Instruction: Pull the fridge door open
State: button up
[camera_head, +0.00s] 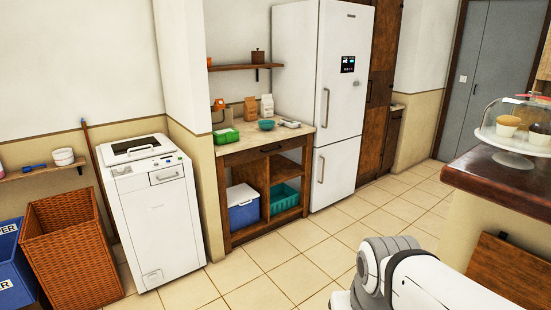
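The fridge (342,95) is tall and white and stands against the back wall, between a low wooden counter and a dark wooden cabinet. Its upper door carries a small dark display panel (348,64) and a vertical handle (326,107) near the left edge. The lower door has its own vertical handle (321,168). Both doors look closed. White and grey links of my arm show at the bottom right, well in front of the fridge and apart from it. My gripper is not in the picture.
The wooden counter (268,142) left of the fridge holds small goods. A white washing machine (152,212) and a wicker basket (75,250) stand further left. A dark-topped island (500,183) with a glass-domed cake stand juts in from the right. Tiled floor (300,245) before the fridge is clear.

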aim_at(346, 29)
jog(key=i, duration=1.95)
jog(key=z, duration=0.45)
jog(key=i, duration=2.1)
jog(key=z, duration=0.4)
jog(key=i, duration=1.05)
jog(key=z, duration=0.25)
